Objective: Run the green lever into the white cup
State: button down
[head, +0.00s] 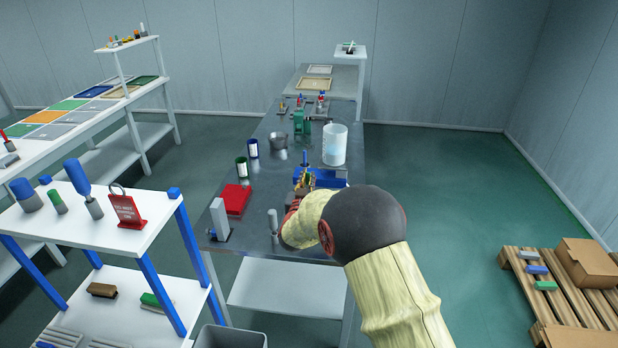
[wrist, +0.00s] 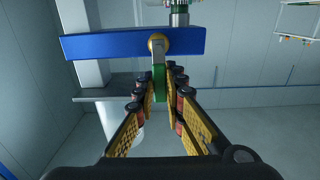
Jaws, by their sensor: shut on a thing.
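My gripper (wrist: 161,90) is shut on the green lever (wrist: 160,78), whose lower part lies between its two yellow-and-black fingers. The lever hangs from a brass pivot (wrist: 158,44) on a blue bar (wrist: 105,46) in the wrist view. In the head view my gripper (head: 303,185) is beside the blue fixture (head: 330,177), and my arm hides the lever. A whitish translucent cup (head: 334,150) stands upright behind the fixture on the dark bench (head: 280,215). A white rounded shape (wrist: 108,115) shows behind the left finger in the wrist view; I cannot tell whether it is the cup.
A green fixture (head: 302,122) is farther back. A grey-handled tool (head: 272,222) stands close to my arm.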

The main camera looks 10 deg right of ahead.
jog(key=shift+f, duration=0.1)
dwell(0.3)
jog(key=c, duration=2.1)
grip_release()
jog(key=shift+a, duration=0.1)
jog(key=shift+s, duration=0.1)
jog(key=shift+v, duration=5.95)
